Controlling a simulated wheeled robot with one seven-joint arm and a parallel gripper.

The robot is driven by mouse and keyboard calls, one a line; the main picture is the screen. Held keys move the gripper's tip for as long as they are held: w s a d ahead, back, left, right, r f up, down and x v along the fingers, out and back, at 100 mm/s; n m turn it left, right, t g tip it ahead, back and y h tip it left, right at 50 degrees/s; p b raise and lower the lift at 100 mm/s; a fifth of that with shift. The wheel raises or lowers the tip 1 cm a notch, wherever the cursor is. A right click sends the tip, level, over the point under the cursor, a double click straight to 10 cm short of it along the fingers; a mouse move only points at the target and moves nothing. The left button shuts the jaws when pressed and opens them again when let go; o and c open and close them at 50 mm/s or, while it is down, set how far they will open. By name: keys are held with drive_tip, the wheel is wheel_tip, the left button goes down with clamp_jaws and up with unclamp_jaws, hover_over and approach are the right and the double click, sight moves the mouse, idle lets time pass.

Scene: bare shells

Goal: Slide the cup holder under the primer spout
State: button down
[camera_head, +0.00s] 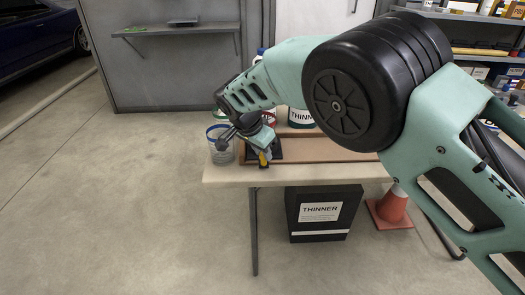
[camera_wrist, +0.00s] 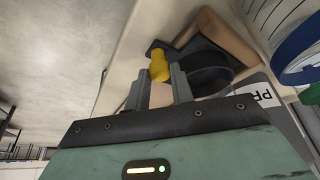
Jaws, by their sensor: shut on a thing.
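The cup holder (camera_wrist: 205,78) is a dark piece with a rounded recess and a yellow grip (camera_wrist: 159,66). In the head view its dark body (camera_head: 278,150) sits at the tabletop's front left, by the brown board. My gripper (camera_wrist: 160,84) is shut on the yellow grip, one finger on each side. A container with a "PR" label (camera_wrist: 262,93), seemingly the primer, shows close to the holder in the wrist view. I cannot make out its spout; my arm hides much of that area.
A clear cup with a blue rim (camera_head: 221,148) stands at the table's left corner, close to my gripper. A can marked THINNER (camera_head: 301,117) stands behind the brown board (camera_head: 328,150). Below are a black THINNER bin (camera_head: 322,212) and an orange cone (camera_head: 393,206).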

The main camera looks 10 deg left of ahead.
drive_tip(key=shift+s+a, duration=0.1)
drive_tip(key=shift+a, duration=0.2)
drive_tip(key=c, duration=1.2)
unclamp_jaws()
drive_tip(key=shift+a, duration=0.1)
drive_tip(key=shift+c, duration=0.2)
drive_tip(key=shift+r, duration=0.2)
drive_tip(key=v, duration=1.7)
